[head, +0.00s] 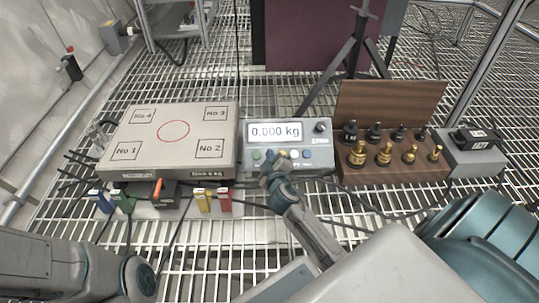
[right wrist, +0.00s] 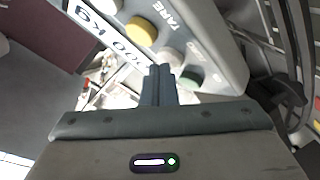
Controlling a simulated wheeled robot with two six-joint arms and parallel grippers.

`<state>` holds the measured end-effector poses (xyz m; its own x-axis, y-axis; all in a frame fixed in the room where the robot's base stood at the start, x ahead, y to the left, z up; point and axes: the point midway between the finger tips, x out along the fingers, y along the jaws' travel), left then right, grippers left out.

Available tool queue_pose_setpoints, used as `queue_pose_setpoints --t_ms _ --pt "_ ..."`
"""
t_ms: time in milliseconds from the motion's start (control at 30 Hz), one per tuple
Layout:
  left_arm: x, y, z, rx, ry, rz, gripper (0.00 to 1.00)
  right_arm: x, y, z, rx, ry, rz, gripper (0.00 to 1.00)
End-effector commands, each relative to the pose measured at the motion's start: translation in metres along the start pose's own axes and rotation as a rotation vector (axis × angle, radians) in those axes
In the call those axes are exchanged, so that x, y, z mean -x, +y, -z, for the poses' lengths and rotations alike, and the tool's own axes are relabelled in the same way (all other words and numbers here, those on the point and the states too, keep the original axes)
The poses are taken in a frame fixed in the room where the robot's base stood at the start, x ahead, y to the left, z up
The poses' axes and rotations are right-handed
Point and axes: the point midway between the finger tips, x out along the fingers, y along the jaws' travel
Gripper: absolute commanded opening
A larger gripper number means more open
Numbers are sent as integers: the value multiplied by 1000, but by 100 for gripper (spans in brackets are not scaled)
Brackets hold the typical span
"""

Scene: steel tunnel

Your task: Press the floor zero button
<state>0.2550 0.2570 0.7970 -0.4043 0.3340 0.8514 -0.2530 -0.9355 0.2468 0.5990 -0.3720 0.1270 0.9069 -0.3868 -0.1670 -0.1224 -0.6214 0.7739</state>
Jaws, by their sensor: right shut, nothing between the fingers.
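The scale indicator (head: 318,138) is a grey box whose display (head: 275,131) reads 0.000 kg. A row of small coloured buttons runs below the display. In the right wrist view I see a yellow button (right wrist: 141,30), a pale button (right wrist: 171,55) and a green button (right wrist: 190,76). TARE is printed near the yellow one; I cannot read a floor zero label. My right gripper (head: 272,172) is shut and empty at the indicator's front, partly covering the button row. Its closed fingertips (right wrist: 160,70) are close to the pale and green buttons; contact cannot be told. My left gripper is out of view.
A weighing platform (head: 190,150) with a red circle and numbered corners stands left of the indicator. A wooden weight stand (head: 390,172) with black and brass weights is to the right. Coloured clips (head: 203,197) and cables lie in front. A tripod (head: 345,65) stands behind.

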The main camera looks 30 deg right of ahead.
Motion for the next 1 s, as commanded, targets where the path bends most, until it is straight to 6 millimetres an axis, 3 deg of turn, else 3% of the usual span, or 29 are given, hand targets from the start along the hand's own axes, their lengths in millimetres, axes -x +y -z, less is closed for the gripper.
queue_pose_setpoints --t_ms 567,1000 --pt "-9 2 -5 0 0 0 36 8 6 5 0 -1 1 0" --pt "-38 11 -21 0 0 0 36 36 28 28 0 0 1 0"
